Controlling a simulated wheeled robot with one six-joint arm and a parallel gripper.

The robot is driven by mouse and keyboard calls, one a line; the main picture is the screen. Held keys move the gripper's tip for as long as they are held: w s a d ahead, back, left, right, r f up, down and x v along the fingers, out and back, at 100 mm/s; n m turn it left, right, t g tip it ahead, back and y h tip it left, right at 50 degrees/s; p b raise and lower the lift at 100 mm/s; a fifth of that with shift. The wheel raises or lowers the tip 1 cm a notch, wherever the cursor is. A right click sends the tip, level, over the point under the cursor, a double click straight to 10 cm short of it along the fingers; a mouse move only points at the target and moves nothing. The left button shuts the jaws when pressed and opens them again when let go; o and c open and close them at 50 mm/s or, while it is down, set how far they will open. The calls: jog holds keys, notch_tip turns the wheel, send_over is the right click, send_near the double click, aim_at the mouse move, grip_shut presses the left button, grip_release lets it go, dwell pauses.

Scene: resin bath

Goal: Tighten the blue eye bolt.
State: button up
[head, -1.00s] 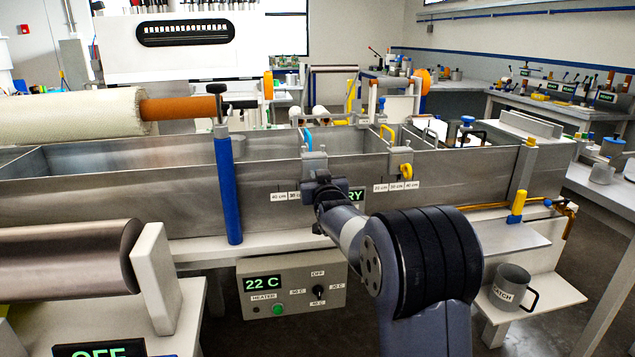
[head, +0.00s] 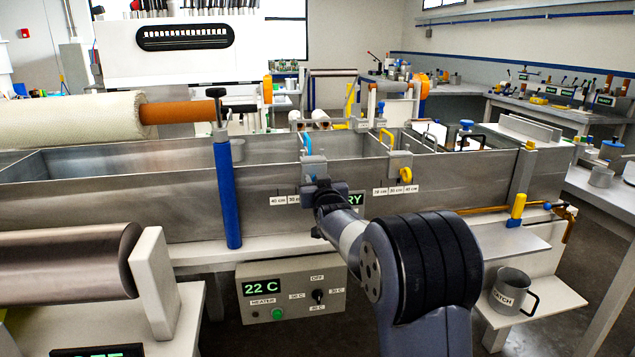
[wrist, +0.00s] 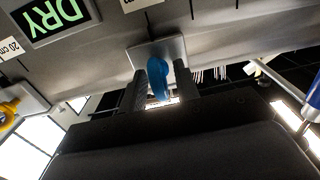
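The blue eye bolt (wrist: 158,80) shows in the wrist view as a blue ring, seen nearly edge-on, in front of a grey clamp block (wrist: 150,52). My gripper (wrist: 161,84) has one dark finger on each side of the ring, with no clear gap, and looks shut on it. In the head view my gripper (head: 322,190) is at the tank's front wall, just below the grey clamp (head: 314,165) with a blue hook (head: 307,145) on top. The bolt itself is hidden there behind my gripper. How far the bolt is screwed in cannot be seen.
A similar clamp with a yellow eye bolt (head: 405,175) is to the right on the metal tank (head: 450,190). A blue post (head: 228,190) stands to the left. A heater panel (head: 292,285) is below, and a grey mug (head: 510,290) sits on a shelf at right.

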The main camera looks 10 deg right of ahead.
jog(key=shift+s, duration=0.1)
jog(key=s, duration=1)
jog(key=shift+s+b, duration=0.3)
jog(key=shift+w, duration=0.1)
jog(key=w, duration=1)
jog(key=shift+w+p, duration=0.35)
jog(key=shift+s, duration=0.15)
